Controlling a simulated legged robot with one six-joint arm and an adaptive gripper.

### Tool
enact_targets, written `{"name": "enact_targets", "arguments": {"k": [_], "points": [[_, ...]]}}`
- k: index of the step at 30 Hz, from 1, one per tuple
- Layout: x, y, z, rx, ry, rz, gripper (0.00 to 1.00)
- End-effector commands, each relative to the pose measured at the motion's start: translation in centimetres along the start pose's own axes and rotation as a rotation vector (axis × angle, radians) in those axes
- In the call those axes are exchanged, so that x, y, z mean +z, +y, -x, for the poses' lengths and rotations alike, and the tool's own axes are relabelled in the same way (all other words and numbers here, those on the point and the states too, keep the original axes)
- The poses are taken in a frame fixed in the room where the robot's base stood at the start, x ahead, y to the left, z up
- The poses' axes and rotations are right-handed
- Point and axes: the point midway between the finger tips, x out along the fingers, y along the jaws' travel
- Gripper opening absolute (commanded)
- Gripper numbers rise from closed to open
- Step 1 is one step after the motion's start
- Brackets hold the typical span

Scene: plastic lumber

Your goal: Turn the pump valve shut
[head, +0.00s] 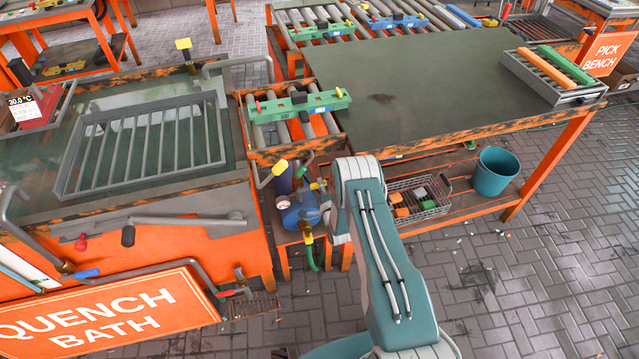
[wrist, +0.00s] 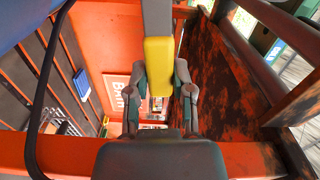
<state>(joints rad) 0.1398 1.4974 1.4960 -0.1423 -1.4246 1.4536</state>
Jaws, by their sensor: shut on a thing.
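The blue pump (head: 300,215) stands in the gap between the quench bath and the green-topped bench in the head view. Small yellow handles (head: 280,167) show on the pipes around it. In the wrist view a yellow valve handle (wrist: 158,62) on a grey lever runs between the fingers of my gripper (wrist: 158,84). The fingers are shut on this handle, one on each side. In the head view my arm hides most of my gripper and the held handle, so the valve's angle cannot be told there.
The quench bath (head: 22,225) with its grey rack (head: 140,150) is on the left. The green-topped bench (head: 430,75) is on the right. A wire basket (head: 425,212) and a teal bucket (head: 494,173) sit on its lower shelf. Paved floor at lower right is clear.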

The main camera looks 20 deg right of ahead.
Motion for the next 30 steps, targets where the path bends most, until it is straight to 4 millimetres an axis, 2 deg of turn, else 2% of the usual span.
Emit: {"name": "enact_targets", "arguments": {"k": [9,26,27,28,29,30], "points": [[-0.1,1.0,0.0,0.002,0.004,-0.126,0.0],[-0.2,1.4,0.1,0.007,0.006,-0.156,0.0],[-0.2,1.4,0.1,0.008,0.006,-0.156,0.43],[-0.1,1.4,0.1,0.008,0.006,-0.156,0.57],[-0.1,1.4,0.1,0.008,0.005,-0.156,0.66],[-0.1,1.4,0.1,0.007,0.005,-0.156,0.66]]}}
